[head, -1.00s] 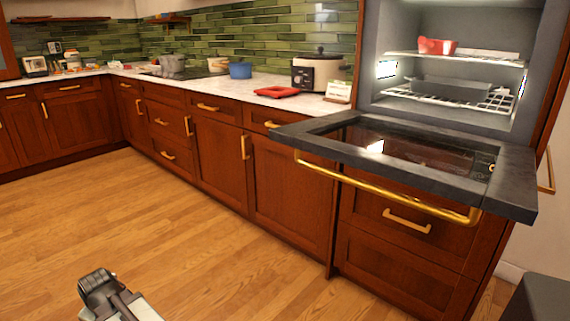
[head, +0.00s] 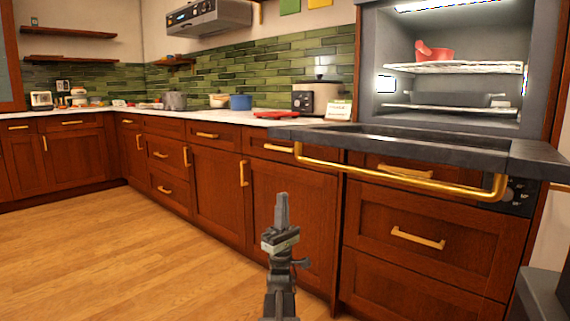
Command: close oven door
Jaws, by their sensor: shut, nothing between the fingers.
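The oven door (head: 420,148) is dark grey and hangs open, folded down to about level, in the right half of the head view. Its brass handle bar (head: 400,180) runs along the front edge of the door. The oven cavity (head: 400,40) above is lit and open. My gripper (head: 282,205) is shut and empty, pointing up. In the picture it is below and left of the handle, apart from it, in front of the lower cabinets.
Inside the oven, a red pot (head: 434,53) sits on the upper rack (head: 460,68) and a grey pan (head: 450,99) on the lower one. Wooden drawers (head: 415,238) lie below the door. The wood floor (head: 130,255) at left is clear.

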